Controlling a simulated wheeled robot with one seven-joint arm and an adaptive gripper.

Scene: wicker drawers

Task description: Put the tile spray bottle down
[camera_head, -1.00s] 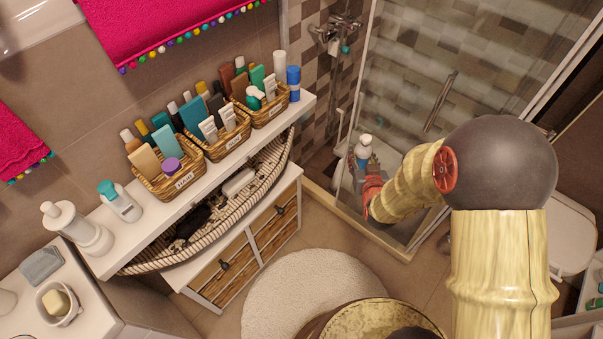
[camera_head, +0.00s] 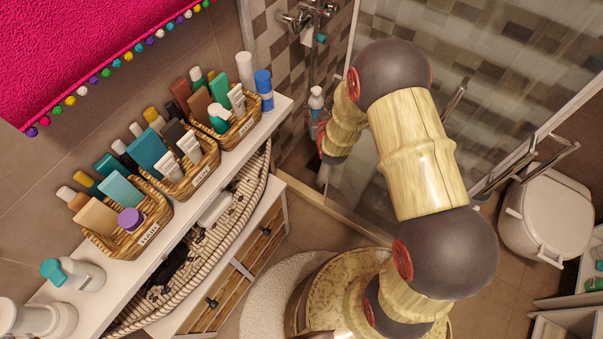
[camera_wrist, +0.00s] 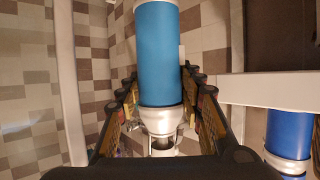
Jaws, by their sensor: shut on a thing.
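The tile spray bottle, a blue cylinder with a pale collar, is between my gripper's fingers in the wrist view (camera_wrist: 165,45). In the head view its white top (camera_head: 316,92) shows above the gripper. My gripper (camera_head: 321,124) is shut on it near the shower entrance, to the right of the shelf's far end, and the bottle looks held up in the air. Much of the gripper is hidden behind my arm in the head view.
A white shelf (camera_head: 283,104) holds wicker baskets (camera_head: 152,226) full of bottles, with a blue bottle (camera_head: 264,90) and a white one at its far end. A shower door (camera_head: 480,80) and toilet (camera_head: 550,215) are right. The shelf's far end has little free room.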

